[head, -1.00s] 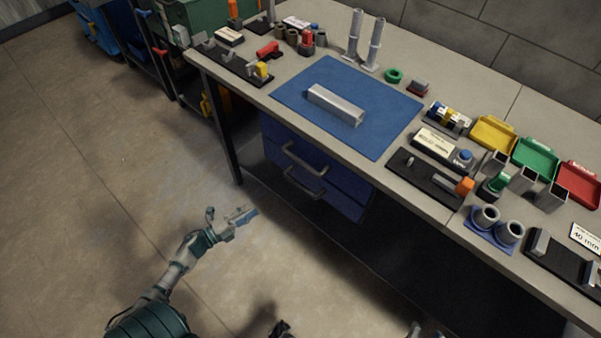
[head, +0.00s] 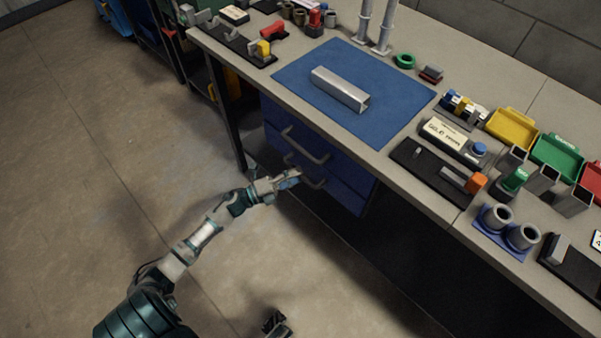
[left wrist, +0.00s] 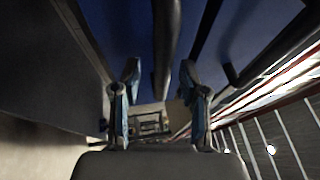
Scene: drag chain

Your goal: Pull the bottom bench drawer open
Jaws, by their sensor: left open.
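The blue bench drawers hang under the left part of the bench. The bottom drawer (head: 346,194) looks shut and has a grey bar handle (head: 318,184). My left gripper (head: 290,180) is at the left end of that handle, open. In the left wrist view its two fingers (left wrist: 160,90) stand apart, with a grey bar (left wrist: 166,40) ahead between them against a blue front. I cannot tell whether the fingers touch the bar. What seems to be my right gripper (head: 275,322) shows small and dark at the bottom edge; its jaws are unclear.
The top drawer (head: 330,150) with its own handle sits just above. The bench leg (head: 228,120) stands left of the drawers. The bench top carries a blue mat (head: 385,118), a metal channel (head: 340,88) and several parts. The floor before the drawers is clear.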

